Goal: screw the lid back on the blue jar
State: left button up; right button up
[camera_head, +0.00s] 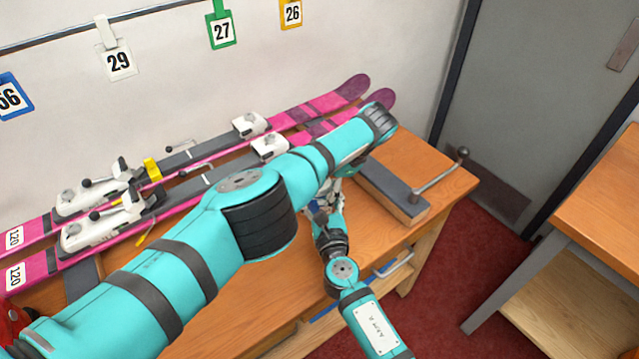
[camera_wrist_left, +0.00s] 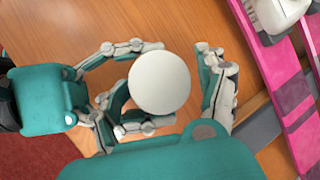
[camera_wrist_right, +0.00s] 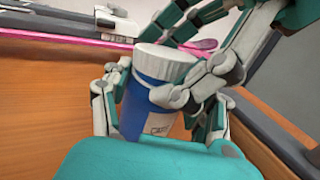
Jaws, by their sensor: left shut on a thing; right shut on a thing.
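The blue jar (camera_wrist_right: 146,108) stands upright in the right wrist view, with part of a label showing. My right gripper (camera_wrist_right: 155,112) is shut around its body. The white ribbed lid (camera_wrist_right: 166,62) sits level on top of the jar, with no clear gap; I cannot tell how far it is threaded. My left gripper (camera_wrist_left: 165,88) reaches over from above and is shut on the lid, whose round top (camera_wrist_left: 160,82) fills the space between its fingers. In the head view my right gripper (camera_head: 324,213) shows below my left arm, which hides the jar and lid.
Pink skis (camera_head: 305,112) with white bindings lie along the back of the wooden bench (camera_head: 432,165). A grey-topped block (camera_head: 392,190) and a metal crank handle (camera_head: 440,174) are at its right end. Another wooden table (camera_head: 600,215) stands at the right, across a red floor gap.

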pick_arm(q)
jog(key=shift+o, duration=0.2)
jog(key=shift+d+f, duration=0.2)
jog(key=shift+d, duration=0.05)
jog(key=shift+o, duration=0.8)
jog(key=shift+x, duration=1)
